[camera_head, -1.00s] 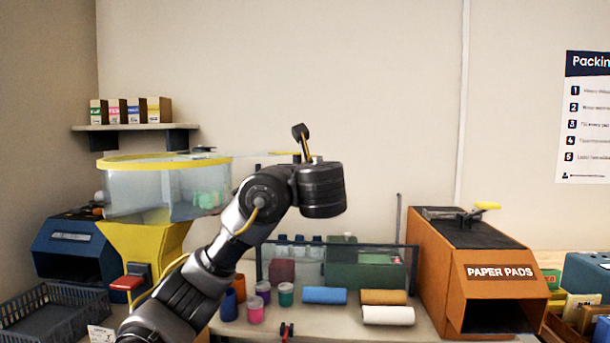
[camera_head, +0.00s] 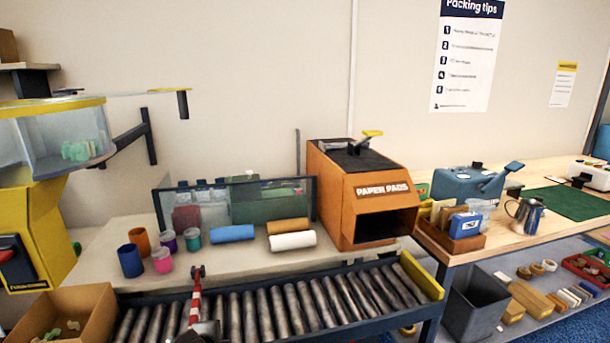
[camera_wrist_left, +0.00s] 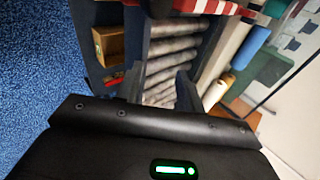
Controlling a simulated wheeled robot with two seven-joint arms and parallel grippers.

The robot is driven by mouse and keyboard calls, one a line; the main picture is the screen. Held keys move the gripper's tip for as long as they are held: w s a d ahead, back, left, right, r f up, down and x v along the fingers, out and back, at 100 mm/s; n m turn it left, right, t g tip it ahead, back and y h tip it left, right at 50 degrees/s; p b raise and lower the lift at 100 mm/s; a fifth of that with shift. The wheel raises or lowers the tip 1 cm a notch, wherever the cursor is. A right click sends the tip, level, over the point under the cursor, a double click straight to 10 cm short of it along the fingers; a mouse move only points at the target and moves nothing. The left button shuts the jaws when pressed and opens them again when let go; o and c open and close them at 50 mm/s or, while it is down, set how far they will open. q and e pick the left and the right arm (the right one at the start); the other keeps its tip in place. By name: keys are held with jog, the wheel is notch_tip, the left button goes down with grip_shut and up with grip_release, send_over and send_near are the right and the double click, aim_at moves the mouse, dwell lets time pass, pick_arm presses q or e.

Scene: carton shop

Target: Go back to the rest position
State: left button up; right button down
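My left gripper (camera_wrist_left: 160,84) shows in the left wrist view. Its two dark fingers stand apart with nothing held between them, and the roller conveyor shows beyond them. Neither gripper can be made out in the head view, and my right gripper is in no current view.
The roller conveyor (camera_head: 275,309) runs along the front of the bench. An orange paper pads dispenser (camera_head: 342,200) stands behind it. A carton (camera_head: 95,312) is at lower left, beside a yellow hopper machine (camera_head: 38,225).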

pick_arm(q)
jog(key=s+a+f+n+g, duration=0.2)
jog(key=s+f+n, duration=0.3)
jog(key=s, duration=0.5)
jog(key=s+a+f+n+g+h, duration=0.1)
jog(key=s+f+n, duration=0.3)
jog(key=s, duration=0.6)
jog(key=s+a+f+n+g, duration=0.2)
jog(key=s+f+n, duration=0.3)
jog(key=s, duration=0.5)
notch_tip(320, 180, down, 24)
jog(key=r+g+p, duration=0.1)
jog(key=s+a+f+g+p, duration=0.1)
jog(key=s+a+f, duration=0.3)
jog(key=s+f, duration=1.2)
jog(key=shift+s+a+f+p, duration=0.15)
jog(key=shift+s+p, duration=0.15)
jog(key=shift+p, duration=0.05)
pick_arm(e)
jog(key=shift+s+a+r, duration=0.25)
jog(key=shift+a+r, duration=0.2)
jog(key=shift+r, duration=0.15)
jog(key=shift+s+a+r, duration=0.2)
jog(key=shift+a+r, duration=0.25)
jog(key=shift+r, duration=0.1)
jog(key=shift+w, duration=0.3)
jog(key=shift+s, duration=0.15)
